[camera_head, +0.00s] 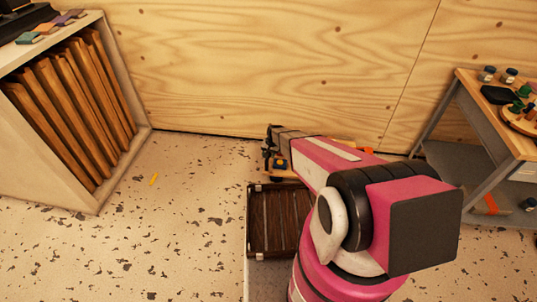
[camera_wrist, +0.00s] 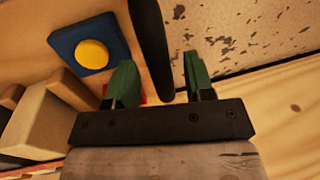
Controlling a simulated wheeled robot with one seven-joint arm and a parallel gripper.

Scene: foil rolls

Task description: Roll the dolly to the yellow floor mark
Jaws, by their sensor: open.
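The yellow floor mark (camera_head: 154,179) is a short strip on the speckled floor, left of my gripper in the head view. My gripper (camera_head: 268,155) is near the back wall, low over a light wooden piece (camera_head: 279,174) that seems part of the dolly, mostly hidden by my arm. In the wrist view my green fingers (camera_wrist: 158,80) are apart. A black bar (camera_wrist: 150,45), seemingly the dolly's handle, runs between them; I cannot tell if it touches either. Beside it a blue square with a yellow disc (camera_wrist: 91,54) and wooden blocks (camera_wrist: 45,120) show on a wooden surface.
A dark slatted crate (camera_head: 260,222) lies below my arm. A white cabinet with upright boards (camera_head: 75,95) stands left, its corner close to the mark. A workbench (camera_head: 478,120) with jars and parts stands right. The plywood wall (camera_head: 240,70) closes the back. Floor between crate and mark is clear.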

